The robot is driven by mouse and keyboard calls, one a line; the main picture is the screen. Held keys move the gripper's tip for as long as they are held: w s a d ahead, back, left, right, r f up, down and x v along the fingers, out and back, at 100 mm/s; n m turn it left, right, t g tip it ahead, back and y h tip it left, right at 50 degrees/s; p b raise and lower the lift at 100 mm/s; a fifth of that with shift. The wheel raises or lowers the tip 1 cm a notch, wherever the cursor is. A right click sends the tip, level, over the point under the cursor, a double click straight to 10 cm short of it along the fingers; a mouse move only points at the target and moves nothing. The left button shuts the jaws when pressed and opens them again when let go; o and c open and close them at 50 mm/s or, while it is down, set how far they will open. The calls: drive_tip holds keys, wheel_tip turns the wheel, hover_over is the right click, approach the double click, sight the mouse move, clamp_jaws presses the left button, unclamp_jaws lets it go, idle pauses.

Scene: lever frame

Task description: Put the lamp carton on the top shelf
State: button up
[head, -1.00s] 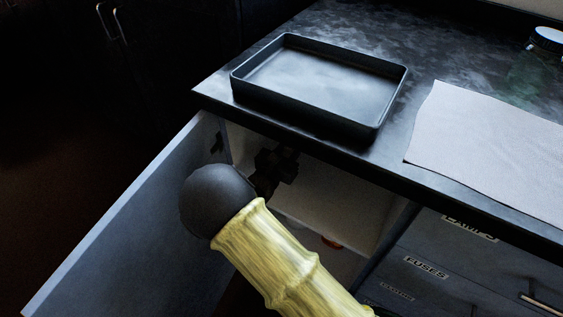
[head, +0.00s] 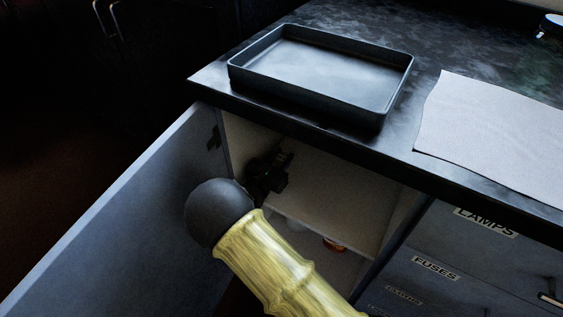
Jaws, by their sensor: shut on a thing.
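My gripper (head: 268,174) is a dark shape at the mouth of an open cupboard, beyond the dark round joint of my arm. It is below the counter edge and above a pale shelf (head: 350,217) inside the cupboard. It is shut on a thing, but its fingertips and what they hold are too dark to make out. I cannot pick out the lamp carton in this view. The bare part of the shelf to the right of my gripper looks empty. My arm hides part of the cupboard's lower space.
The cupboard door (head: 120,215) stands open at the left. A dark tray (head: 320,75) and a pale sheet (head: 490,135) lie on the counter (head: 430,40) above. An orange thing (head: 334,245) sits below the shelf. Labelled drawers (head: 450,240) are at the right.

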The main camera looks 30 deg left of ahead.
sight(279, 161)
drive_tip(key=shift+a, duration=0.1)
drive_tip(key=shift+f, duration=0.15)
drive_tip(key=o, duration=1)
drive_tip(key=s+p, duration=0.1)
drive_tip(key=s, duration=0.3)
drive_tip(key=s+p, duration=0.1)
drive_tip(key=s, duration=0.2)
drive_tip(key=shift+a+r+p, duration=0.2)
drive_tip(key=shift+a+p, duration=0.1)
drive_tip(key=shift+p, duration=0.05)
drive_tip(key=shift+s+f, duration=0.1)
drive_tip(key=shift+s, duration=0.2)
drive_tip(key=shift+w, duration=0.1)
